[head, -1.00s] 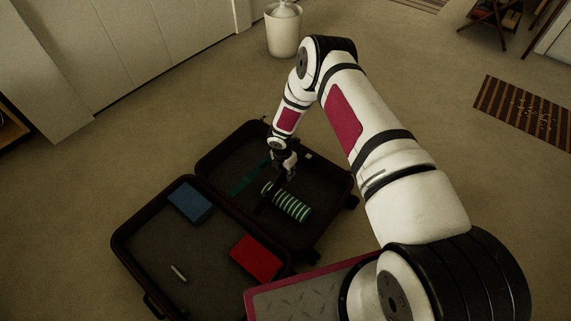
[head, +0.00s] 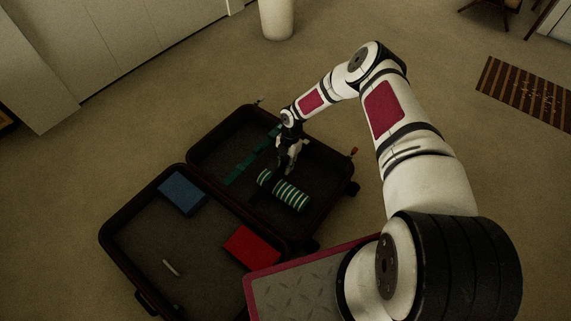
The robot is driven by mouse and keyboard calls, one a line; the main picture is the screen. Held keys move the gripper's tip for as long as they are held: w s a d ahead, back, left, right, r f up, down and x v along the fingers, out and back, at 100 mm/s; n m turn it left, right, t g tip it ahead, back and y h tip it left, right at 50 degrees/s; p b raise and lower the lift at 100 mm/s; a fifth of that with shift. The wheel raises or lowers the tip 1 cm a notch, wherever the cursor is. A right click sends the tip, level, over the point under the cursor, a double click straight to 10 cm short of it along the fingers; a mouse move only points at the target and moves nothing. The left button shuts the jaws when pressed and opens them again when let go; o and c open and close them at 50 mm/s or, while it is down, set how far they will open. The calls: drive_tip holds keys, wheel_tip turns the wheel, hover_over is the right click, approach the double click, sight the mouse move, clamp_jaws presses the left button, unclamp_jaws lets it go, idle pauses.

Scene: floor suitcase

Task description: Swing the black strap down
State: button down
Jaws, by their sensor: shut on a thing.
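The open suitcase (head: 107,232) lies on the floor with its two halves spread. My gripper (head: 284,171) is low over the far half, just behind the green-and-white striped roll (head: 288,195). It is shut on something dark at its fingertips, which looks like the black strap. A dark strip, likely part of this strap (head: 258,189), shows at the left end of the roll. Its outline is hard to separate from the dark lining, and my gripper hides part of it. I cannot tell where the strap ends.
A green strap (head: 243,168) lies in the far half, left of my gripper. The near half holds a blue box (head: 182,193), a red box (head: 251,247) and a small pale stick (head: 171,267). A white bin (head: 277,20) stands behind. Carpet around the suitcase is clear.

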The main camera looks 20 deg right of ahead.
drive_tip(key=shift+a+f, duration=0.15)
drive_tip(key=c, duration=1.4)
unclamp_jaws()
drive_tip(key=shift+f, duration=0.1)
drive_tip(key=shift+c, duration=0.2)
drive_tip(key=shift+r, duration=0.2)
drive_tip(key=shift+w+d+r, duration=0.1)
drive_tip(key=shift+d+r, duration=0.1)
drive_tip(key=shift+r, duration=0.1)
wheel_tip(320, 180, up, 11)
drive_tip(key=w+d, duration=0.1)
drive_tip(key=shift+d, duration=0.3)
